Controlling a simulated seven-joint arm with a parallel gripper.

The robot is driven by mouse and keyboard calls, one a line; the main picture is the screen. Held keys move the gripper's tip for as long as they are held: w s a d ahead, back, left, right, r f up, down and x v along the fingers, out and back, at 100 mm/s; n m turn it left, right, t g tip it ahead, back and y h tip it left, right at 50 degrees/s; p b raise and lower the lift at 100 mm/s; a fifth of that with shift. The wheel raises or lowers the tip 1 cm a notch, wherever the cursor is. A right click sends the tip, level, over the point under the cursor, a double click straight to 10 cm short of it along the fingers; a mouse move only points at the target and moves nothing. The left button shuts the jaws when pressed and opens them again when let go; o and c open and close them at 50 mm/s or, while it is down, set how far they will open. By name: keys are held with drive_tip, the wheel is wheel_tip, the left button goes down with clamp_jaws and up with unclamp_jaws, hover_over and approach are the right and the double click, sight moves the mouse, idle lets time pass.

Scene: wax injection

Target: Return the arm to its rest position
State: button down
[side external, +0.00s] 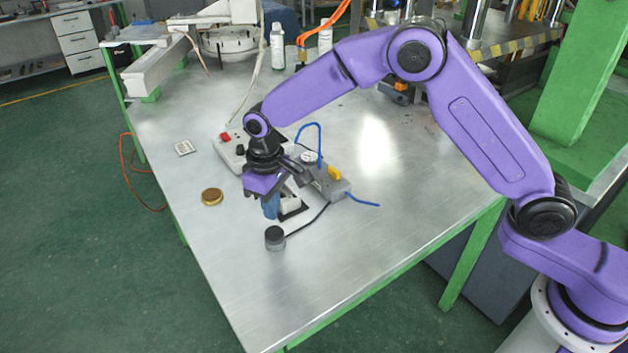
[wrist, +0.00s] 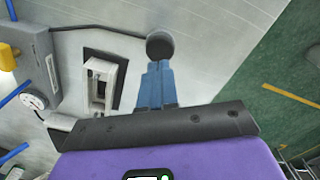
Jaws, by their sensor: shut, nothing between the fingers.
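My purple arm reaches over the metal table (side external: 385,225) from the right. My gripper (side external: 271,214) points down above the table, beside the grey wax injection device. Its blue fingers are together with nothing between them, as the wrist view also shows (wrist: 157,68). A small round black piece (side external: 275,238) on a cable stands on the table just in front of the fingers; it shows past the fingertips in the wrist view (wrist: 160,45). The grey device (side external: 328,183) has a gauge and blue hoses, and my wrist partly hides it. I cannot tell the fingers' exact height.
A white control box (side external: 228,150) with a red switch stands behind my wrist. A gold round tin (side external: 212,196) and a small pale card (side external: 184,147) lie to the left. Bottles (side external: 277,48) and a press frame stand at the back. The table's front part is clear.

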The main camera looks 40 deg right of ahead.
drive_tip(key=shift+r, duration=0.1)
idle(0.3)
drive_tip(key=s+d+r+n, duration=0.2)
drive_tip(key=s+d, duration=0.5)
drive_tip(key=s, duration=0.4)
drive_tip(key=s+d+r+n, duration=0.2)
drive_tip(key=s+d+r, duration=0.2)
drive_tip(key=s+d, duration=0.4)
drive_tip(key=s+d+r+n, duration=0.2)
drive_tip(key=s+d+r, duration=0.2)
drive_tip(key=s+d, duration=0.4)
drive_tip(key=s, duration=0.6)
drive_tip(key=shift+s+n, duration=0.3)
drive_tip(key=shift+s, duration=0.05)
drive_tip(key=shift+d+r, duration=0.1)
